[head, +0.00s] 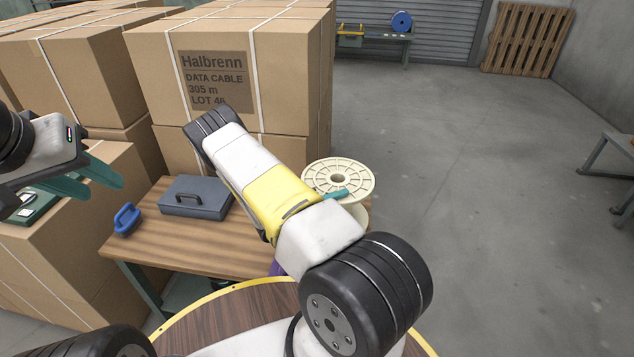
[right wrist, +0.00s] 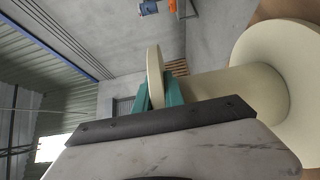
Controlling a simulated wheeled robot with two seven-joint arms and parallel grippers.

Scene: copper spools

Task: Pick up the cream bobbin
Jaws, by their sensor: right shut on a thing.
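The cream bobbin (head: 322,172) is at the right end of the wooden table, its spoked top flange facing up in the head view. My right gripper (head: 338,194) is shut on the rim of that flange; its arm hides much of the bobbin's lower part. In the right wrist view the flange (right wrist: 154,68) stands between the teal fingers, and the core and other flange (right wrist: 270,85) extend to the right. I cannot tell whether the bobbin touches the table. My left gripper (head: 104,190) is at the far left, open and empty, its teal fingers apart.
The wooden table (head: 165,235) also holds a grey case (head: 196,197) and a blue padlock-shaped object (head: 126,219). Large cardboard boxes (head: 290,80) stand behind it. A round wooden top with a yellow rim (head: 210,315) is in front. Open floor lies to the right.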

